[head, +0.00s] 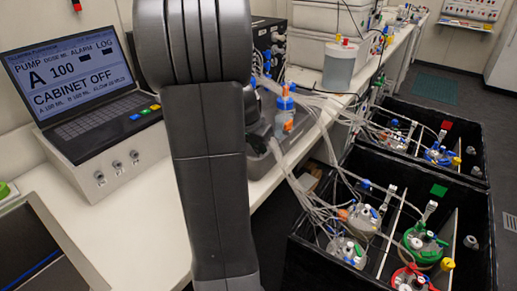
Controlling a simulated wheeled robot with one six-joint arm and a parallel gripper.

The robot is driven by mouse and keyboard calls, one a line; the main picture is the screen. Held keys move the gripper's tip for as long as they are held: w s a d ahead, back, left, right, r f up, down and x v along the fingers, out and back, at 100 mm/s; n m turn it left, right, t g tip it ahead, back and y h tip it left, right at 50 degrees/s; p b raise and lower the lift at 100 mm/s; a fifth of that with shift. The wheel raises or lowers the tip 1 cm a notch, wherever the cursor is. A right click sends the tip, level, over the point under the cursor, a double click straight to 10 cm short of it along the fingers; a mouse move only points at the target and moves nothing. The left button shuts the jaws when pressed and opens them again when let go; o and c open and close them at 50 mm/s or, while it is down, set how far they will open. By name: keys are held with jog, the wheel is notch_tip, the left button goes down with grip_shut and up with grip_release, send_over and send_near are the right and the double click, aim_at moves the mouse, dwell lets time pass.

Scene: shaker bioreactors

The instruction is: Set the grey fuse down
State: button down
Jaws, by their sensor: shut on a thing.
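The grey fuse is not visible in the head view. My gripper is not in view either; only my own dark grey arm links show, upright in the middle of the picture. They hide part of the white bench (130,220) and whatever is behind them, so I cannot see where the fuse is.
A laptop-like console (85,90) reading "CABINET OFF" stands at the left of the bench. A clear bottle with blue and orange fittings (285,112) stands right of my arm. Two black open boxes (375,158) with tubed vessels are at the right.

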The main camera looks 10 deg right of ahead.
jog(key=shift+f, duration=0.65)
jog(key=c, duration=1.3)
grip_release()
jog(key=shift+f, duration=0.1)
jog(key=shift+r, duration=0.35)
jog(key=v, duration=1.1)
jog(key=shift+a+r, duration=0.1)
jog(key=shift+r, duration=0.15)
